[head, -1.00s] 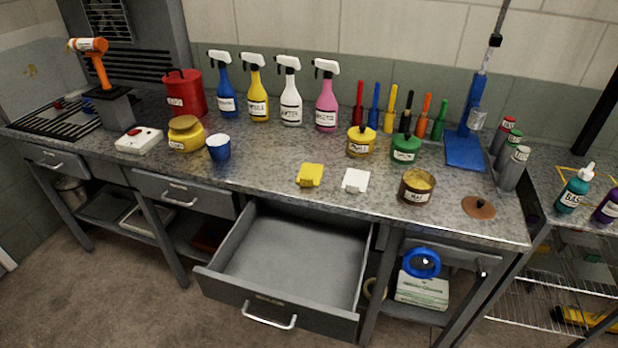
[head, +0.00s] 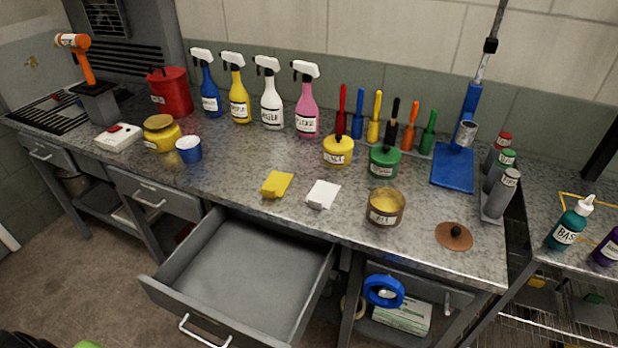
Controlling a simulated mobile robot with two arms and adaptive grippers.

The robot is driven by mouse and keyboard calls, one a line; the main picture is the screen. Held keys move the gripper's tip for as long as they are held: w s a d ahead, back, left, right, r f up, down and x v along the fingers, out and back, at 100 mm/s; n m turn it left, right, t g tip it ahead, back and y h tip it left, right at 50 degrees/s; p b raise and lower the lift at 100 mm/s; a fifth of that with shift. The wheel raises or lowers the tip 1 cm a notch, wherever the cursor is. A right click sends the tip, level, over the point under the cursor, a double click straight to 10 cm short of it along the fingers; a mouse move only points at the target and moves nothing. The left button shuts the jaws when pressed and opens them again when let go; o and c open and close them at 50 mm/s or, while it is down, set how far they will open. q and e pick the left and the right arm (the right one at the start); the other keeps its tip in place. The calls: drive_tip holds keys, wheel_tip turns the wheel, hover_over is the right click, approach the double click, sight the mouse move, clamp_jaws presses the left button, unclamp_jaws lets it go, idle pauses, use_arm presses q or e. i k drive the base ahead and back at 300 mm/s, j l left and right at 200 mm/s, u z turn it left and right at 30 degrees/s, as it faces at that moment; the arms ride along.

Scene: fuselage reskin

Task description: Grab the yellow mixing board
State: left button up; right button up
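Neither of my grippers is in the head view, and nothing covers the yellow board.
The worktop (head: 232,172) is clear around the boards. Yellow (head: 338,151) and green (head: 384,161) pots and several spray bottles stand behind. An empty drawer (head: 245,272) juts out in front.

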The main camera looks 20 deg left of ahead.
sight(276, 185)
drive_tip(key=l+u, duration=0.1)
drive_tip(key=u, duration=0.35)
drive_tip(key=i+l+u, duration=0.1)
drive_tip(key=u, duration=0.35)
drive_tip(key=l+u, duration=0.25)
drive_tip(key=u, duration=0.2)
